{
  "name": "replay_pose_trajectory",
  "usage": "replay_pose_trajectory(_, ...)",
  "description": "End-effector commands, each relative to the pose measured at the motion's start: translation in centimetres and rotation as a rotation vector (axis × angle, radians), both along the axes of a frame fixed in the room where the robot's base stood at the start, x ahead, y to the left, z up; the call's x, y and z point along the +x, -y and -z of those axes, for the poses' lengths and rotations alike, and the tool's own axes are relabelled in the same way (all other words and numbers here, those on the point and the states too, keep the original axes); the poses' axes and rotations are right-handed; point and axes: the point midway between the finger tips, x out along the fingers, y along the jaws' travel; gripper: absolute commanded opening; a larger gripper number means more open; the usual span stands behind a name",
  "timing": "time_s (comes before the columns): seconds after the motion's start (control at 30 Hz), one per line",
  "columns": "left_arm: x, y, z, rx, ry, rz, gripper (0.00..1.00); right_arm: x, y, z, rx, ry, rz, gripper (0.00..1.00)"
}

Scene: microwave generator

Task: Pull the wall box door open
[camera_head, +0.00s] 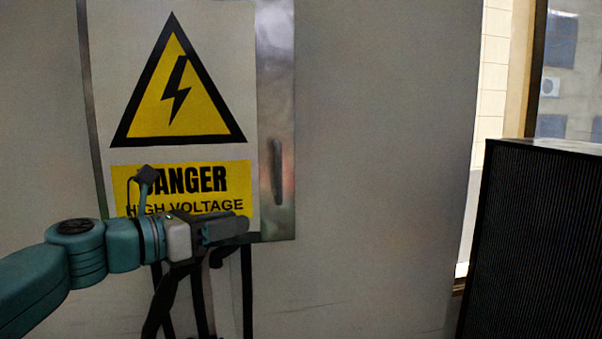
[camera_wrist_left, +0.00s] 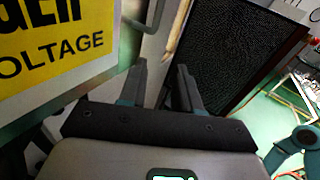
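The wall box door (camera_head: 275,40) is a metal panel on the grey wall with a yellow and white high-voltage sign. It looks closed. Its slim dark vertical handle (camera_head: 277,172) is near the door's right edge; the handle also shows at the top of the left wrist view (camera_wrist_left: 151,22). My left gripper (camera_head: 232,240) is in front of the door's lower edge, below and left of the handle. In the left wrist view the fingers (camera_wrist_left: 162,78) are apart with nothing between them, and the handle is beyond their tips. My right gripper is not in view.
Dark cables (camera_head: 247,295) hang below the box. A tall black ribbed cabinet (camera_head: 535,240) stands at the right, with a window (camera_head: 570,60) behind it. The wall between box and cabinet is bare. Green floor (camera_wrist_left: 262,120) shows in the left wrist view.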

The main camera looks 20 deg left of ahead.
Motion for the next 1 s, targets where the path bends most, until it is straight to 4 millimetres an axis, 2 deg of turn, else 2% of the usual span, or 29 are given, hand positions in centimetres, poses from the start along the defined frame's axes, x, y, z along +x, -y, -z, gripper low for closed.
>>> replay_pose_trajectory(0.03,-1.3,-0.6,-2.2,0.015,0.033,-0.023,0.33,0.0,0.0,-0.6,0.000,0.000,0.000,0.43)
replay_pose_trajectory(0.13,-3.2,-1.1,-4.5,0.033,0.071,-0.052,0.33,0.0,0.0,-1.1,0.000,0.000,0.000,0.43)
replay_pose_trajectory(0.27,-4.7,-1.7,-6.1,0.045,0.095,-0.079,0.33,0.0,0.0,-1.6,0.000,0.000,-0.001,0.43)
replay_pose_trajectory(0.37,-4.2,-1.7,-6.2,0.044,0.093,-0.083,0.33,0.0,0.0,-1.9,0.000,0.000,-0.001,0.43)
replay_pose_trajectory(0.47,-2.7,-1.1,-6.2,0.043,0.091,-0.080,0.33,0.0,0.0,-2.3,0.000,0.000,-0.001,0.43)
replay_pose_trajectory(0.8,5.3,1.7,-6.2,0.044,0.090,-0.076,0.33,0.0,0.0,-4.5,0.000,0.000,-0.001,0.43)
replay_pose_trajectory(1.0,9.1,2.9,-6.1,0.044,0.090,-0.077,0.33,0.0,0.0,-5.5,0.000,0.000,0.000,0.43)
